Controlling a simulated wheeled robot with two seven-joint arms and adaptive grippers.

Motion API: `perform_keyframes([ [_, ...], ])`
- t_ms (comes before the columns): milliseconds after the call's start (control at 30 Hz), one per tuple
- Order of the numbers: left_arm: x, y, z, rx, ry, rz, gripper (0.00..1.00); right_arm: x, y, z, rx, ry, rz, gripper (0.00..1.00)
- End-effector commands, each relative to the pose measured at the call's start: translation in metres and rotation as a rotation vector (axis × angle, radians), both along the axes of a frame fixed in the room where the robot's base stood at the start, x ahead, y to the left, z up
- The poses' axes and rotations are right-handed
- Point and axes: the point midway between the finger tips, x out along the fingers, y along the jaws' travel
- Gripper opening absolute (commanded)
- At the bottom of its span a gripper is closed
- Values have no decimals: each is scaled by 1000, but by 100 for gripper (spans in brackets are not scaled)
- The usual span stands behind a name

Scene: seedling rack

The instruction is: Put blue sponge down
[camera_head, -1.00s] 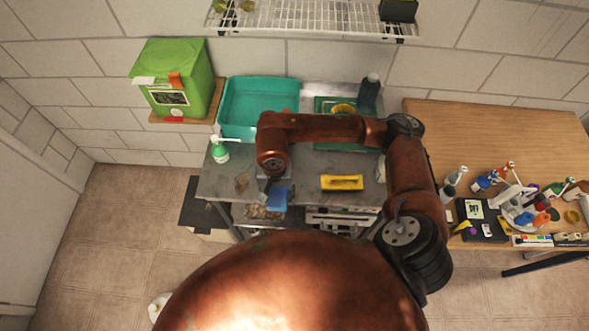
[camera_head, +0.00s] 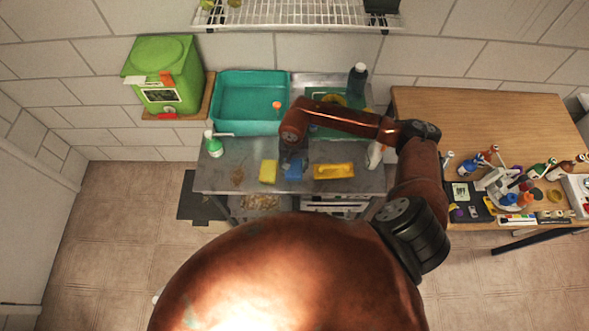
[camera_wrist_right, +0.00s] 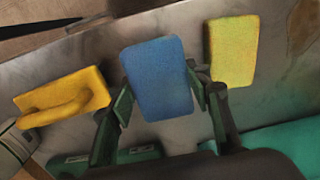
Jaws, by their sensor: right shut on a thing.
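The blue sponge (camera_head: 294,170) is over the metal worktop (camera_head: 225,180), between a yellow sponge (camera_head: 268,172) and a yellow brush-like tool (camera_head: 333,171). My right gripper (camera_head: 293,158) is shut on it. In the right wrist view the blue sponge (camera_wrist_right: 157,75) sits between the two dark fingers of the gripper (camera_wrist_right: 160,92). The yellow sponge (camera_wrist_right: 233,50) lies beside it, with a gap, and the yellow tool (camera_wrist_right: 68,98) is on the other side. I cannot tell whether the blue sponge touches the worktop. My left gripper is not in view.
A teal basin (camera_head: 220,105) and a green tray (camera_head: 315,122) are at the back of the worktop. A green-and-white pump bottle (camera_head: 214,146) stands at its left. A dark bottle (camera_head: 357,78) stands at the back right. A wooden table (camera_head: 470,115) with several bottles is at the right.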

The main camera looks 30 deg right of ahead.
Motion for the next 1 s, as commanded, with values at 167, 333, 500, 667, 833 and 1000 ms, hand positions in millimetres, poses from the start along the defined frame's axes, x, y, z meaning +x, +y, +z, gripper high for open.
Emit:
perform_keyframes([
  [167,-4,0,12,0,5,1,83,0,-4,-24,0,4,-3,7],
  [333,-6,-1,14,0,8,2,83,1,-4,-35,-1,1,-2,7],
  [500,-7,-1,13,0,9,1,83,1,-4,-35,-1,1,-1,7],
  [667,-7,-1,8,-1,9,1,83,1,-5,-39,-1,0,-1,7],
  [833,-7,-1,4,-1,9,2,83,1,-4,-42,-1,0,-1,47],
  [1000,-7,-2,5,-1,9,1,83,0,-4,-41,-2,1,-1,58],
])
